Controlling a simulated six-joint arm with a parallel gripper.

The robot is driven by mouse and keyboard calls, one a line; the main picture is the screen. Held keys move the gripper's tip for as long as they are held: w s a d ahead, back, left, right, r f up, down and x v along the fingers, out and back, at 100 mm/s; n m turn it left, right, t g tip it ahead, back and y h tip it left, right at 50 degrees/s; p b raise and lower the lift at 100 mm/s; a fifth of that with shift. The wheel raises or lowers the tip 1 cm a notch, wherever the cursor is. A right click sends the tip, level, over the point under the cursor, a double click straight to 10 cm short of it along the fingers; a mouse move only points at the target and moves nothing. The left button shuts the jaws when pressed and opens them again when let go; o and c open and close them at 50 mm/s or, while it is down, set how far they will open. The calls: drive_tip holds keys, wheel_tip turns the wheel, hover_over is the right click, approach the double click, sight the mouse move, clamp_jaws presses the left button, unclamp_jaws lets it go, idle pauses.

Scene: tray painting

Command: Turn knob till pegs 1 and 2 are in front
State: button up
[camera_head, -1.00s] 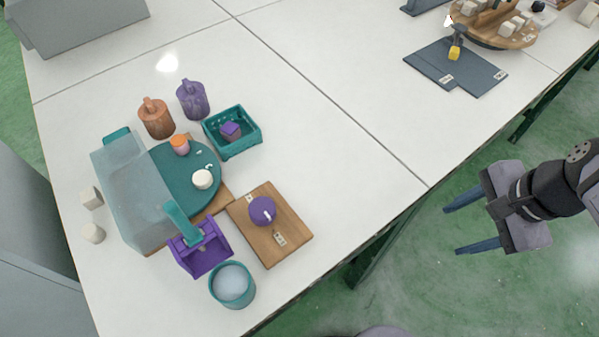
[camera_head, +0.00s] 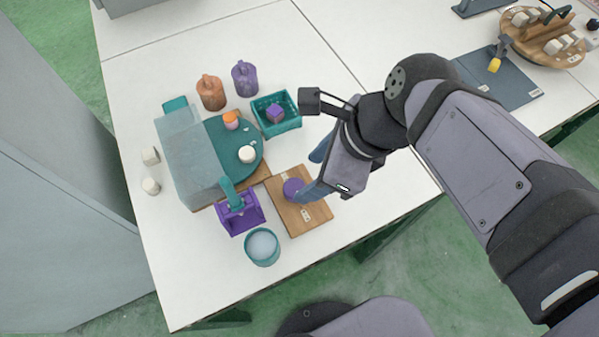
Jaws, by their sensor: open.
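The purple knob (camera_head: 291,187) sits on a wooden board (camera_head: 318,214) with small white labels. My gripper (camera_head: 311,175) is open, with its blue fingers close to the knob; one finger partly hides the knob's right side. I cannot tell whether it touches. The teal turntable (camera_head: 226,162) lies left of the board, partly under a translucent grey cover (camera_head: 190,160). On its open part stand a peg with an orange top (camera_head: 231,120) and a white peg (camera_head: 247,154). Small white marks on the turntable are too small to read. Anything under the cover is hidden.
A teal tray (camera_head: 288,126) holds a purple cube (camera_head: 275,114). Orange (camera_head: 211,92) and purple (camera_head: 244,78) jars stand behind. A purple holder (camera_head: 239,217) and a teal cup (camera_head: 262,247) stand in front. Two white pegs (camera_head: 150,170) stand at left.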

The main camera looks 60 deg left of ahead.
sight(295, 188)
drive_tip(key=shift+b+x, duration=0.6)
drive_tip(key=shift+x, duration=3.05)
drive_tip(key=shift+w, duration=0.1)
drive_tip(key=c, duration=1.1)
